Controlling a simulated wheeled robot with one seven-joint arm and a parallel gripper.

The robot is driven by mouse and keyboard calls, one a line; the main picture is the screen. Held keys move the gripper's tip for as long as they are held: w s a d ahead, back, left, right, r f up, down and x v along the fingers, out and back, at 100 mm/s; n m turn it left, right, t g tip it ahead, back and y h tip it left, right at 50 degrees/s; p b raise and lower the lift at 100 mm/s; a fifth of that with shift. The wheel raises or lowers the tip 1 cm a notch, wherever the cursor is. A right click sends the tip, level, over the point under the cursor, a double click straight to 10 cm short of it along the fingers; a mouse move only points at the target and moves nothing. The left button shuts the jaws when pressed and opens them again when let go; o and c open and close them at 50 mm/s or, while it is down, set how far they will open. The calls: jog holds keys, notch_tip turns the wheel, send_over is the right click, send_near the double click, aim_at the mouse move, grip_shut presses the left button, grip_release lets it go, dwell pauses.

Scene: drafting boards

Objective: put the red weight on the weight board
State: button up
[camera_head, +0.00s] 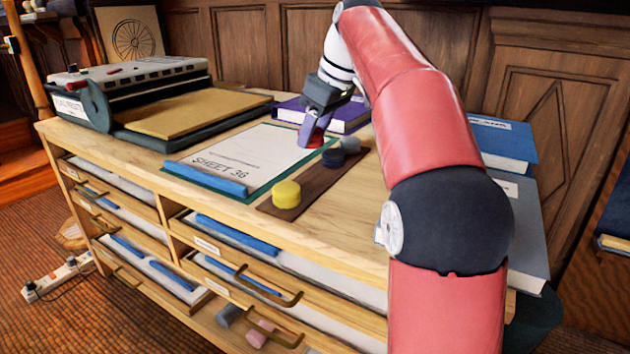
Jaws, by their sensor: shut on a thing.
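The red weight (317,141) is a small red disc under my gripper (313,134), near the far right corner of the white sheet. My gripper points down and is shut on the red weight; its fingers hide part of it. The weight board (313,183) is a long dark brown strip to the right of the sheet. I cannot tell whether the red weight touches the surface below.
A white sheet marked SHEET 36 (245,158) lies on a green mat, with a blue bar (207,179) along its near edge. A purple book (340,116) lies behind my gripper. Blue books (503,141) are at the right behind my arm. A machine (130,75) stands at the left.

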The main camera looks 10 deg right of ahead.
aim_at(309, 180)
notch_tip(309, 180, down, 8)
jog(key=shift+r+b, duration=0.15)
jog(key=shift+b, duration=0.85)
jog(key=o, duration=1.3)
jog(key=shift+o, duration=0.2)
jog(key=p+v, duration=0.3)
jog(key=v, duration=0.9)
